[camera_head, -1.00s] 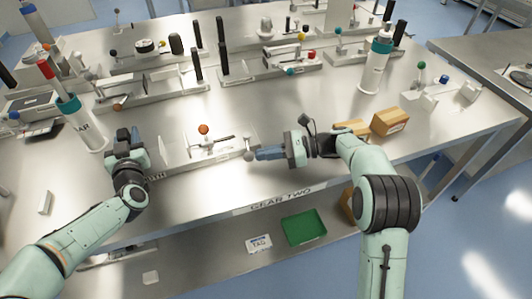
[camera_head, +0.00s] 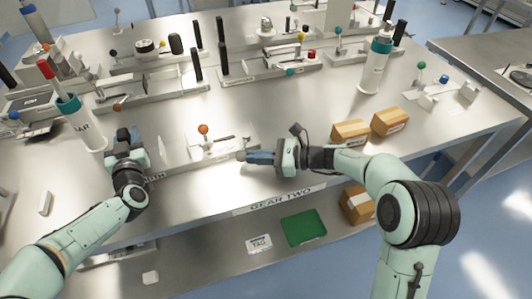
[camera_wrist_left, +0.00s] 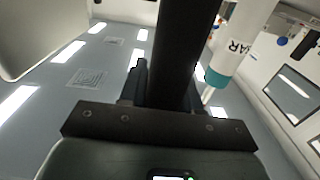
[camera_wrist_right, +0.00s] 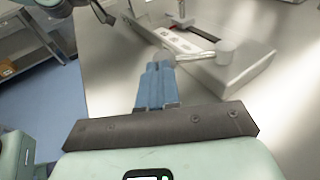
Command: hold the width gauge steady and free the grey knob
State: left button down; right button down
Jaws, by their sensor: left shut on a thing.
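The width gauge (camera_head: 205,150) is a pale metal fixture at the front of the table, with an orange ball on a post and a partly hidden label. My left gripper (camera_head: 128,137) is at its left end, shut on a black upright post (camera_wrist_left: 187,50) that fills the left wrist view. The grey knob (camera_head: 241,155) is round and sits at the gauge's right end; it also shows in the right wrist view (camera_wrist_right: 164,57). My right gripper (camera_head: 250,157) points left, its blue fingers close together with their tips at the knob. Their grip on it is unclear.
Two cardboard boxes (camera_head: 350,132) (camera_head: 391,121) lie right of my right gripper. Other fixtures with black posts line the back. A green tray (camera_head: 304,228) lies below the table's front edge.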

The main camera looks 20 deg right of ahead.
pick_arm(q)
jog(key=shift+f, duration=0.65)
pick_arm(e)
jog(key=shift+s+a, duration=0.1)
jog(key=v, duration=1.4)
jog(key=shift+s+a, duration=0.1)
jog(key=shift+s, duration=0.25)
jog(key=shift+r, duration=0.1)
pick_arm(q)
jog(key=shift+r, duration=0.25)
jog(key=c, duration=0.7)
grip_release()
jog(key=shift+w+r, duration=0.1)
pick_arm(e)
jog(key=shift+w, duration=0.1)
pick_arm(q)
jog(key=shift+r, duration=0.15)
jog(key=s, duration=1.2)
jog(key=shift+d, duration=0.2)
